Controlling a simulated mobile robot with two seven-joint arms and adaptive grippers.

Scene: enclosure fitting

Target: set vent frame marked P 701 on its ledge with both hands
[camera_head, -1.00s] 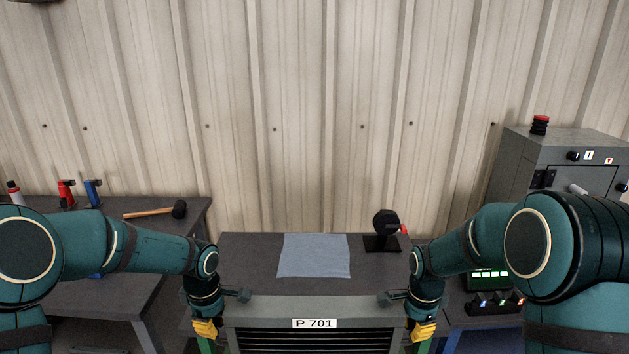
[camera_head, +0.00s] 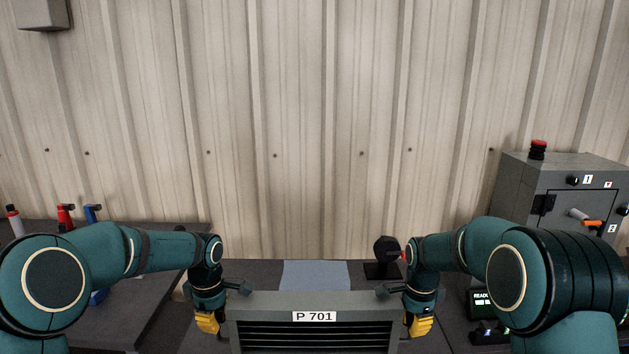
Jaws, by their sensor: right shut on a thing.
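The vent frame marked P 701 (camera_head: 266,308) is a wide grey panel with dark slats and a white label (camera_head: 314,316). It is level at the bottom centre of the head view, in front of the dark table, and its lower part is cut off. My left gripper (camera_head: 208,322), with yellow fingers, is at the frame's left end; its grip is not clear. My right gripper (camera_head: 420,325) is shut on the frame's right end. I cannot make out the ledge.
A grey-blue cloth (camera_head: 315,274) lies on the table (camera_head: 257,276) behind the frame. A dark device on a stand (camera_head: 386,252) is near my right wrist. Red (camera_head: 65,216) and blue (camera_head: 92,214) tools are on the left bench. A grey cabinet (camera_head: 560,180) stands right.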

